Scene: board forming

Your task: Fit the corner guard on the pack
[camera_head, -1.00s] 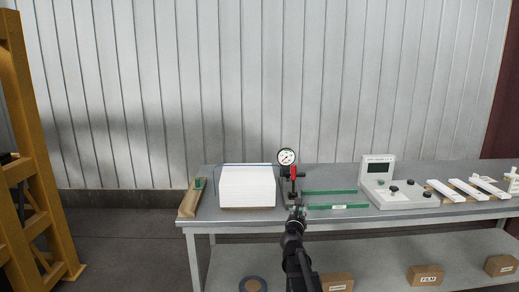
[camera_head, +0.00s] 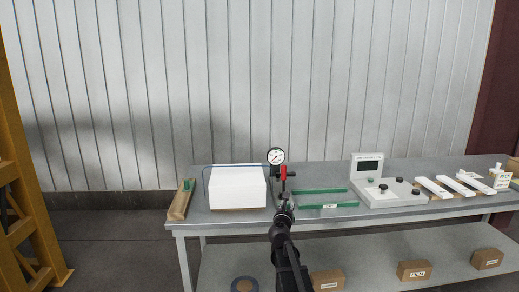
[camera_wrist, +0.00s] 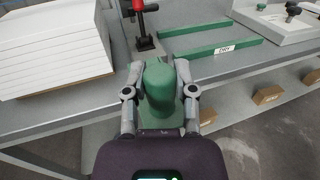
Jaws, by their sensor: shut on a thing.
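The pack (camera_head: 238,188) is a white stack of boards at the left part of the bench; its near right part shows at upper left in the wrist view (camera_wrist: 50,50). My gripper (camera_wrist: 159,80) is shut on a green rounded piece with a flat base (camera_wrist: 160,92), which looks like the corner guard. I hold it in front of the bench edge, to the right of the pack and apart from it. In the head view my arm hides most of it. A similar green piece (camera_head: 187,184) stands on a tan wooden holder (camera_head: 180,203) left of the pack.
A dial gauge (camera_head: 276,156) with a red-handled clamp (camera_head: 284,172) stands just right of the pack. Green rails (camera_head: 325,206), a white console (camera_head: 385,193) and white strips (camera_head: 452,186) lie further right. Boxes (camera_head: 414,270) sit on the lower shelf.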

